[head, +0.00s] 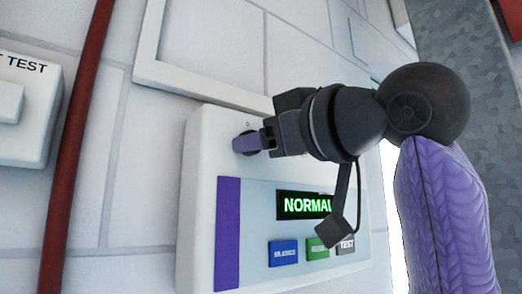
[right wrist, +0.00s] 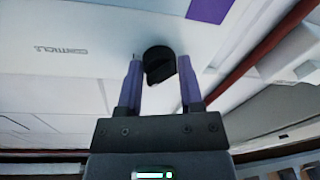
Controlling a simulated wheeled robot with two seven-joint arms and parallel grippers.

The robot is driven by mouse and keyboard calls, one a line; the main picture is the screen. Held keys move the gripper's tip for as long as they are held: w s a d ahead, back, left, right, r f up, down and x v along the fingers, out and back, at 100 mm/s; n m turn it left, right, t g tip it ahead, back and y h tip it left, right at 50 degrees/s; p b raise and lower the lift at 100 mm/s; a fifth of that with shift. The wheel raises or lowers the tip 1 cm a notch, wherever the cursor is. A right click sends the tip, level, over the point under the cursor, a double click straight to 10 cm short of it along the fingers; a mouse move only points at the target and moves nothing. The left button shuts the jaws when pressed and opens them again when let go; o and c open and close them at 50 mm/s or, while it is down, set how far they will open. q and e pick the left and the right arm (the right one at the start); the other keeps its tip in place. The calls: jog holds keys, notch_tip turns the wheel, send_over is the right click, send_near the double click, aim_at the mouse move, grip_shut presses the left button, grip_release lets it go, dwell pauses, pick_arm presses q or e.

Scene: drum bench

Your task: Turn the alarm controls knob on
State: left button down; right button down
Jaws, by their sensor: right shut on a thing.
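The alarm control box (head: 203,165) is a white wall panel with a lit green "NORMAL" display (head: 304,205). The black round knob (right wrist: 160,63) sits on its upper part. In the head view, my right gripper's purple finger mostly hides the knob. My right gripper (head: 245,144) reaches in from the right. In the right wrist view, its two purple fingers (right wrist: 160,78) stand on either side of the knob, shut on it. The exact turn of the knob is hard to tell. My left gripper is not in view.
Below the display are a blue button (head: 283,252), a green button (head: 316,248) and a grey "TEST" button (head: 346,245). A red pipe (head: 75,150) runs down the wall at left, beside another white box (head: 30,105). A white frame (head: 200,85) is above.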

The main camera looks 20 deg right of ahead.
jog(key=shift+m+t+h+b, duration=0.4)
jog(key=shift+m+b, duration=0.75)
jog(key=shift+m, duration=1.7)
jog(key=shift+m+t+h+b, duration=0.35)
jog(key=shift+m+b, duration=0.75)
jog(key=shift+m, duration=1.75)
jog(key=shift+c, duration=1.4)
grip_release()
jog(key=shift+s, duration=0.1)
jog(key=b+v, duration=0.5)
jog(key=v, duration=0.5)
